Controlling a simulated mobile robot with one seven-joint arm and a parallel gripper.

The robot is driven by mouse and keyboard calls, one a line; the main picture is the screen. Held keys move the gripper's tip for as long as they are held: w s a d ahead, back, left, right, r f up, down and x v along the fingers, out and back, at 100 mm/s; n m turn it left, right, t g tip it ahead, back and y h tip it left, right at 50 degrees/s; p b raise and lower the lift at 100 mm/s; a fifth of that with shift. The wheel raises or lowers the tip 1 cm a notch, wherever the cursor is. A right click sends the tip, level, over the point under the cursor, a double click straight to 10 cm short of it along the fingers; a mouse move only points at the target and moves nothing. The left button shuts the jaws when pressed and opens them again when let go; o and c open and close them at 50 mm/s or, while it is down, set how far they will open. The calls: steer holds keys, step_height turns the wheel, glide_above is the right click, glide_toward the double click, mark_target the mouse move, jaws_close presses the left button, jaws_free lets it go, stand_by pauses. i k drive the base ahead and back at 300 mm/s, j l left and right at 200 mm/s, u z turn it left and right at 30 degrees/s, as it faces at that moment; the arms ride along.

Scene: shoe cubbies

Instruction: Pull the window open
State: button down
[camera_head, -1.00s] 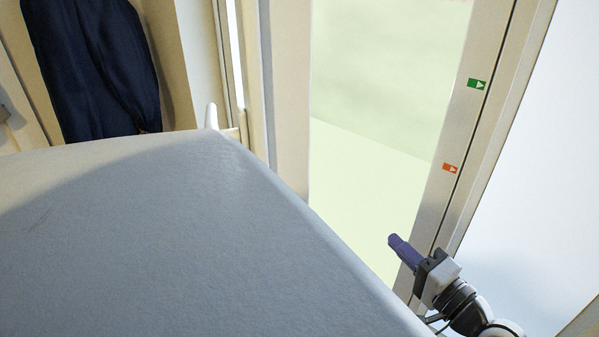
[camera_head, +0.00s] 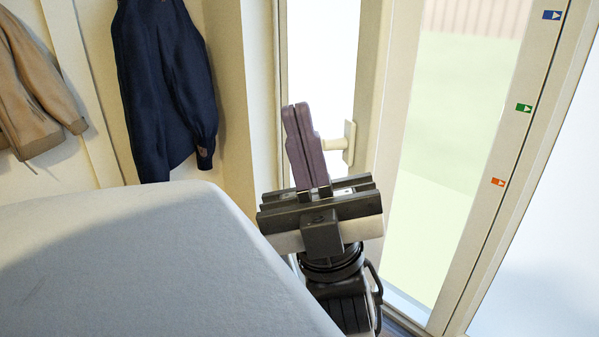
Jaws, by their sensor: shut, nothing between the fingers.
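The window (camera_head: 372,95) has a cream frame and stands behind my gripper, with a bright pane (camera_head: 320,60) to the left of its upright. A pale handle (camera_head: 347,143) juts from the frame, just right of my fingers; its left end lies close to or behind them. My gripper (camera_head: 295,106) points up with its two purple fingers pressed together and nothing between them. I cannot tell whether the fingers touch the handle. The lower part of the frame is hidden behind my gripper.
A large pale grey padded surface (camera_head: 150,270) fills the lower left, close to my arm. A dark blue jacket (camera_head: 165,85) and a brown jacket (camera_head: 35,90) hang at the left. A tall glass panel (camera_head: 455,150) with blue, green and orange stickers stands at the right.

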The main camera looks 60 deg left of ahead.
mark_target(353, 62)
steer(key=k+j+u, duration=0.35)
steer(key=j+u, duration=0.15)
steer(key=k+j+u, duration=0.25)
steer(key=j, duration=0.2)
steer(key=j+u, duration=0.25)
steer(key=j, duration=0.15)
